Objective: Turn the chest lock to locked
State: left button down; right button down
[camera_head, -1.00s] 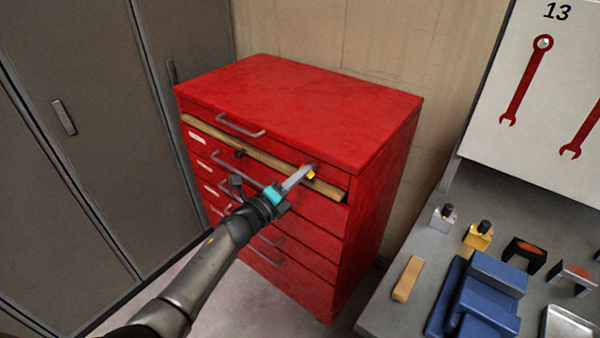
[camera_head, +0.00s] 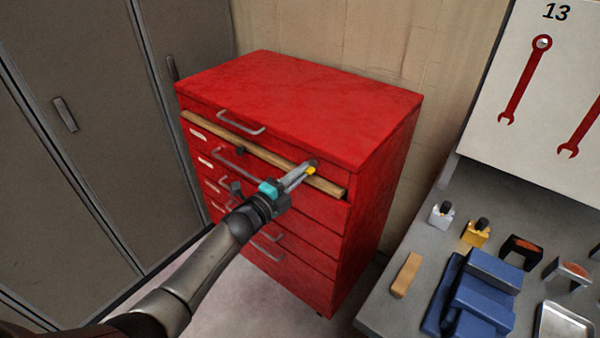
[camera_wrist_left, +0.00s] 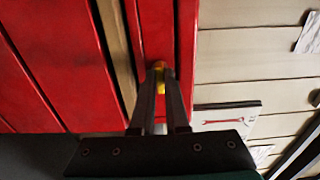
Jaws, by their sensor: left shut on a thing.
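The red chest (camera_head: 300,105) stands against the wall, with several drawers and grey handles on its front. My left gripper (camera_head: 312,166) is at the right end of the chest's upper front, just above the wooden strip. It is shut on the small yellow lock (camera_head: 311,171), which shows beside the fingertips. In the left wrist view the yellow lock (camera_wrist_left: 159,70) sits between the fingertips (camera_wrist_left: 161,78), against the red front. The fingers cover much of the lock, so I cannot tell its turn position. My right gripper is not in view.
A wooden strip (camera_head: 235,143) runs across the chest front. Grey lockers (camera_head: 70,170) stand at the left. At the right, a grey bench (camera_head: 395,312) holds a blue vise (camera_head: 478,300), a wooden block (camera_head: 406,275) and small items. A wrench board (camera_head: 530,100) hangs above.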

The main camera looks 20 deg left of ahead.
pick_arm(q)
jog(key=c, duration=0.9)
grip_release()
jog(key=p+v, duration=0.1)
jog(key=v, duration=1.4)
jog(key=shift+s, duration=0.15)
